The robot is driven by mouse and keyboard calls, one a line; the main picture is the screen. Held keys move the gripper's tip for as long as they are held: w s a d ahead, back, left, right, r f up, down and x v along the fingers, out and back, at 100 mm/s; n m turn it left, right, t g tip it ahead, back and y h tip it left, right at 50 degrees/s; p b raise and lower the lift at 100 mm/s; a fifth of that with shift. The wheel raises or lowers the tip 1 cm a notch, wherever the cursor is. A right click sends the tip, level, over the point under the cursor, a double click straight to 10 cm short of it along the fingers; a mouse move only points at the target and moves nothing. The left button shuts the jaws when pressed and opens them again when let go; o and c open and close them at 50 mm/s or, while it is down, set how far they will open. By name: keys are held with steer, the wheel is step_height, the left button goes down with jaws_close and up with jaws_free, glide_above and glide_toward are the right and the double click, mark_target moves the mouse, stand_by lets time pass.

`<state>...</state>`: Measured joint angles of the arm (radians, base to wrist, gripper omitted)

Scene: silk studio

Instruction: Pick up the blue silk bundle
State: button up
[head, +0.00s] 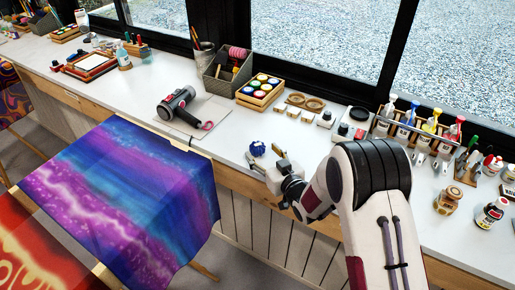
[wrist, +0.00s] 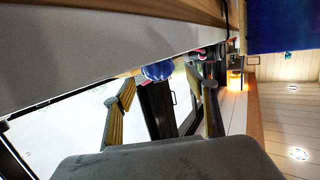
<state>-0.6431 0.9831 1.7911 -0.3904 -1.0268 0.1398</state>
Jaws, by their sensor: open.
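The blue silk bundle (head: 257,148) is a small, round, dark blue tied ball on the white counter, near its front edge. My gripper (head: 268,168) is just in front of it and to the right, low over the counter edge; its fingers are partly hidden in the head view. In the wrist view the bundle (wrist: 158,71) shows between and beyond the two spread fingers of my gripper (wrist: 167,90). The fingers are open with nothing between them, and I see no contact with the bundle.
A hair dryer (head: 176,105) lies left of the bundle, and a crate of paint jars (head: 261,91) stands behind it. A rack of colored bottles (head: 408,123) stands to the right. A painted blue-purple silk (head: 125,190) hangs in front of the counter. The counter around the bundle is clear.

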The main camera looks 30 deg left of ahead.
mark_target(261, 151)
steer(key=shift+w, duration=0.1)
steer(key=shift+f+x, duration=0.2)
steer(key=shift+x, duration=2.3)
steer(key=c, duration=1.2)
